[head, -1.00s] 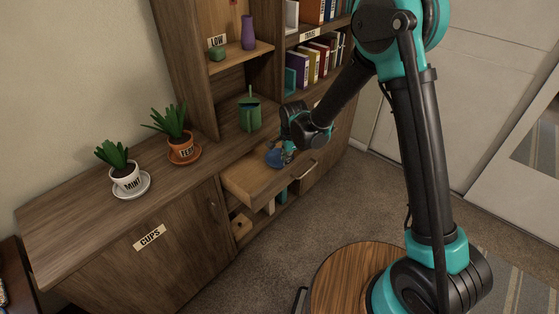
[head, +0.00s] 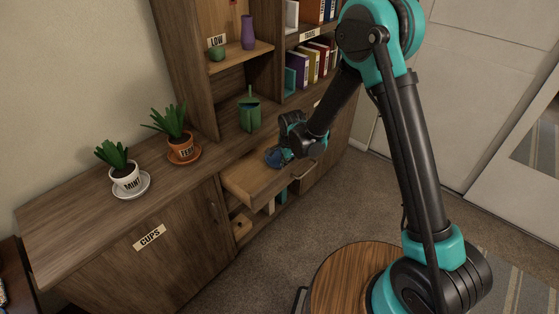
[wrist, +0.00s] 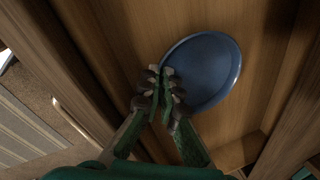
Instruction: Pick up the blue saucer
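The blue saucer (head: 273,158) is in the open drawer (head: 246,188) of the wooden cabinet. In the wrist view the saucer (wrist: 208,72) is a round dark-blue dish seen face-on, with the wooden drawer bottom around it. My gripper (head: 285,153) is at the saucer's right side in the head view. In the wrist view my gripper (wrist: 162,74) has its fingertips close together at the saucer's left rim, with the rim between them. The fingers look closed on this rim. I cannot tell whether the saucer touches the drawer bottom.
A green watering can (head: 249,110) stands on the cabinet top behind the drawer. The drawer walls surround the blue saucer. Shelves with books (head: 315,62) rise behind.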

